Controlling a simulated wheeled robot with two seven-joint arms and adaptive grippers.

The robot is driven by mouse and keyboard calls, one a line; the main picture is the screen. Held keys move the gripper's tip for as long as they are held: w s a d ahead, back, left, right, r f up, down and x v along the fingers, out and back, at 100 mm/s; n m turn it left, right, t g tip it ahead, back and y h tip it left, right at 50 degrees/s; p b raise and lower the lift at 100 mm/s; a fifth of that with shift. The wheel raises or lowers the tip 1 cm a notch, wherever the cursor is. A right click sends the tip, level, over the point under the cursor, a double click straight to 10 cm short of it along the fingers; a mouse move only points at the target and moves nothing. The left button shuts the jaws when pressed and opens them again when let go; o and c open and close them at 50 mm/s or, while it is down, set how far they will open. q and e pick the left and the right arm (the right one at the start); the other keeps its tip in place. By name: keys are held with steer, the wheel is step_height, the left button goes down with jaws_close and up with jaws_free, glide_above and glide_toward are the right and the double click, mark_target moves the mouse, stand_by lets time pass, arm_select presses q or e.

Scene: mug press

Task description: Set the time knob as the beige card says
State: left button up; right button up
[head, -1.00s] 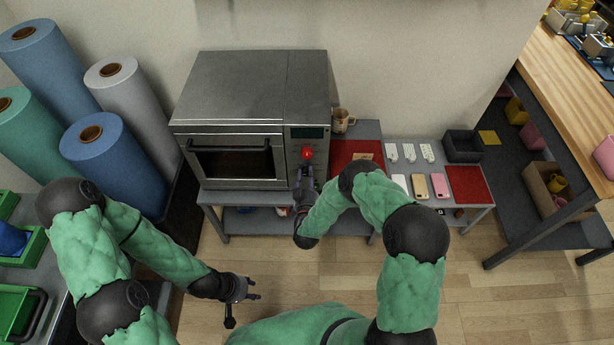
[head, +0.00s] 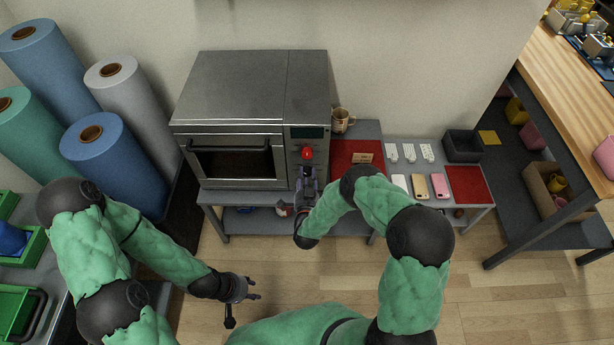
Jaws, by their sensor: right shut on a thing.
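The grey press oven (head: 240,110) stands on a grey table against the wall, its door closed. Its control panel at the right has a dark display (head: 307,132) and a red button (head: 307,153). My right gripper (head: 306,172) is at the panel just below the red button, shut on what seems to be the time knob, which the fingers hide. My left gripper (head: 254,289) is open and empty above the floor, away from the oven.
A beige mug (head: 341,120) stands right of the oven. Phones (head: 420,186), white cases and a dark bin (head: 463,146) sit on the table further right. Large blue rolls (head: 115,160) stand at the left. The floor in front is clear.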

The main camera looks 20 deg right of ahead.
stand_by(0.5)
steer(key=o, duration=1.1)
steer(key=shift+o, duration=0.2)
steer(key=v, duration=1.2)
